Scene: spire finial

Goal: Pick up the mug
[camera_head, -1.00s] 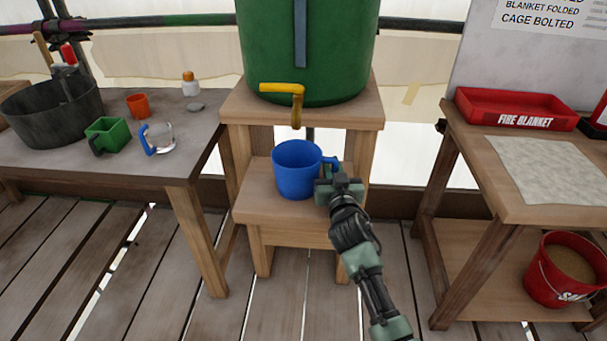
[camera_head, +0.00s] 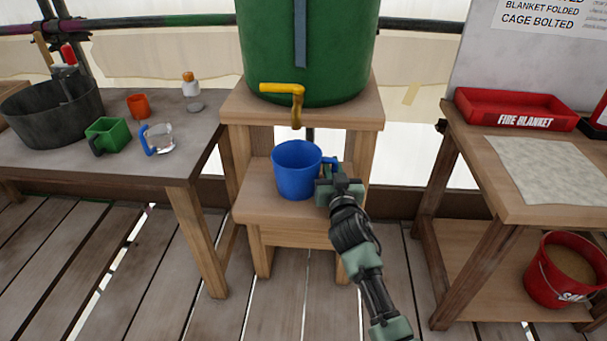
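A blue mug (camera_head: 296,172) stands upright on the lower wooden step, below the yellow tap. Its handle (camera_head: 331,163) points right, toward my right gripper. My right gripper (camera_head: 329,177) is at the handle, close against the mug's right side. The gripper's own body partly hides its fingers and the lower part of the handle, so I cannot tell whether it is closed on the handle. My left gripper is not in view.
A green barrel (camera_head: 305,50) with a yellow tap (camera_head: 285,88) stands above the mug. The left table holds a green mug (camera_head: 108,134), a clear mug with a blue handle (camera_head: 158,140), an orange cup (camera_head: 138,105) and a dark tub (camera_head: 50,115). A red bucket (camera_head: 568,270) is at right.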

